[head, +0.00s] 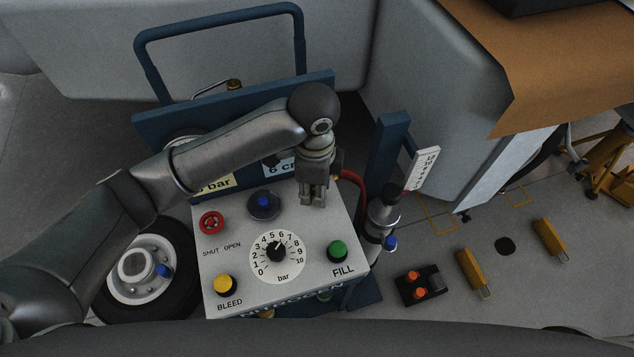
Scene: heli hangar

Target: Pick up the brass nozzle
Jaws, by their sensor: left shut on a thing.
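My left gripper (313,200) points down over the back right part of the white control panel, with its fingers shut close together. A red hose (355,188) leads to the right side of the gripper. A small brass-coloured bit, seemingly part of the brass nozzle (338,177), shows at the hose's end against the gripper. The rest of the nozzle is hidden by the gripper, so its tilt cannot be told. My right gripper is not in view.
The control panel (225,262) carries a dial, a red knob, a blue knob and yellow and green buttons. A blue post (388,150) and a grey cylinder (382,215) stand to its right. A wheel (140,268) is at left. Yellow chocks (472,270) lie on the floor at right.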

